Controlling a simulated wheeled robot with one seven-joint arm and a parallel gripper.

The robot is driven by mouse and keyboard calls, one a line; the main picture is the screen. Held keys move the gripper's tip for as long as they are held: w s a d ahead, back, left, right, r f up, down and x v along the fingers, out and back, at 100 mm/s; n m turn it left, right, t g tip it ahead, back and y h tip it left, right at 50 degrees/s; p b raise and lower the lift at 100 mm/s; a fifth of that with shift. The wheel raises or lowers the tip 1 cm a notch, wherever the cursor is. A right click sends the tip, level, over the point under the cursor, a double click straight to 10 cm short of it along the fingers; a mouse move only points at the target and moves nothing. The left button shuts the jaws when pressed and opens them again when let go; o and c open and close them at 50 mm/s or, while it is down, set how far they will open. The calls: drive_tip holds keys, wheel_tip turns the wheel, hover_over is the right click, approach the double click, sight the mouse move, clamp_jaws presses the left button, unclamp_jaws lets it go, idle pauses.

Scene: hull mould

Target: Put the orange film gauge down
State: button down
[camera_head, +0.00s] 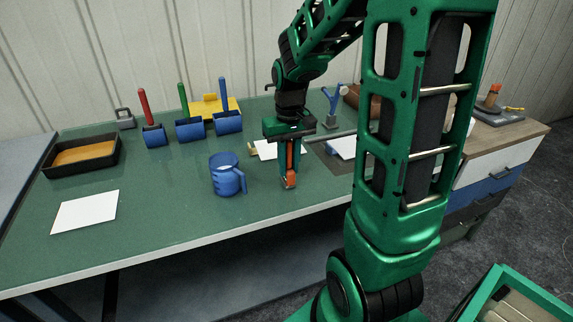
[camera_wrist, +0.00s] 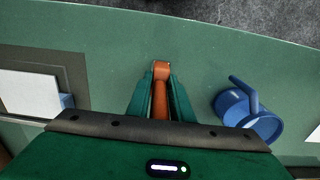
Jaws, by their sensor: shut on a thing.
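The orange film gauge (camera_wrist: 161,72) is held upright between the fingers of my gripper (camera_wrist: 160,100). In the head view the gauge (camera_head: 291,181) shows as a narrow orange strip between the green fingers of my gripper (camera_head: 290,175), its lower end at the fingertips. My gripper points down over the front part of the green worktop (camera_head: 170,215), to the right of the blue jug. I cannot tell whether the gauge's lower end touches the worktop.
A blue jug (camera_head: 226,178) stands left of my gripper. White sheets (camera_head: 86,211) lie at left and behind my gripper. A dark tray (camera_head: 82,153) and blue rollers (camera_head: 190,130) with coloured handles stand at the back left. The worktop's front edge is close to my gripper.

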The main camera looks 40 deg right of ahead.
drive_tip(key=c, duration=1.6)
unclamp_jaws()
drive_tip(key=shift+f, duration=0.1)
wheel_tip(320, 180, up, 12)
drive_tip(key=shift+r, duration=0.1)
drive_tip(key=s+f+m, duration=0.1)
drive_tip(key=s+f, duration=0.1)
drive_tip(key=s, duration=0.4)
drive_tip(key=s+f+m, duration=0.1)
drive_tip(key=s+f, duration=0.1)
drive_tip(key=s, duration=0.5)
drive_tip(key=s+f+m, duration=0.1)
drive_tip(key=s+f, duration=0.2)
drive_tip(key=s, duration=0.4)
drive_tip(key=shift+s+a, duration=0.2)
drive_tip(key=shift+s, duration=0.05)
drive_tip(key=shift+w, duration=0.1)
